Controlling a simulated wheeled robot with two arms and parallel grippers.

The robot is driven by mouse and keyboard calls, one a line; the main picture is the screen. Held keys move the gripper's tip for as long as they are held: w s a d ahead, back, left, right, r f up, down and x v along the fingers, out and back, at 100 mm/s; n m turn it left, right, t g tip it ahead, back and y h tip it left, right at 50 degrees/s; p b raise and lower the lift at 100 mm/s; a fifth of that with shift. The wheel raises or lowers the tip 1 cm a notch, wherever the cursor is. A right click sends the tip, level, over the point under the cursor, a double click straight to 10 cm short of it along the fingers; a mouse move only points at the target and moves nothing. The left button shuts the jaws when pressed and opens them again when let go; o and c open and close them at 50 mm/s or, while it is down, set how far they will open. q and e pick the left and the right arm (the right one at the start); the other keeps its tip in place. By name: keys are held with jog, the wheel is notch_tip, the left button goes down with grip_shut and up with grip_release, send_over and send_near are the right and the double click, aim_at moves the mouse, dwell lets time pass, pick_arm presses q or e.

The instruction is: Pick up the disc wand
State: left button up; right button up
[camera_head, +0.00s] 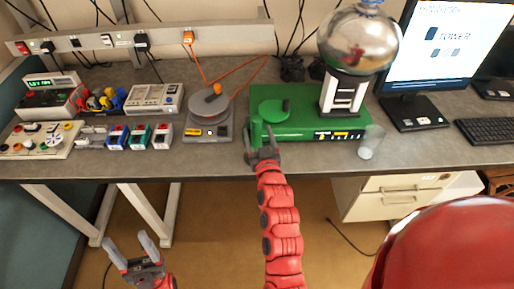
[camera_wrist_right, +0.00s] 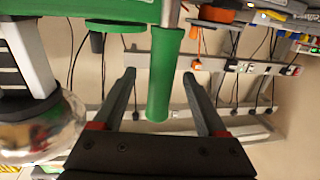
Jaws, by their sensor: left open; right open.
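A green cylindrical handle on a metal rod (camera_wrist_right: 160,80), which looks like the disc wand, shows in the right wrist view; its far end is out of frame. In that view it lies between the two fingers of my open right gripper (camera_wrist_right: 160,100), with gaps on both sides. In the head view my right gripper (camera_head: 262,148) is at the front left corner of the green box (camera_head: 340,125), and I cannot make out the handle clearly there. My left gripper (camera_head: 132,255) is open and empty, low in front of the desk.
A green disc (camera_head: 268,112) with a knob is on the box. A grey device (camera_head: 209,122) with an orange knob is to the left.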

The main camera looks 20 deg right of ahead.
jog(key=w, duration=0.1)
jog(key=w+p, duration=0.1)
jog(key=w, duration=0.1)
jog(key=shift+w+d+r+p, duration=0.15)
jog(key=shift+w+r+p, duration=0.15)
jog(key=shift+p, duration=0.1)
jog(key=shift+w+f, duration=0.2)
jog(key=shift+w, duration=0.1)
jog(key=shift+c, duration=0.3)
grip_shut()
dwell(0.5)
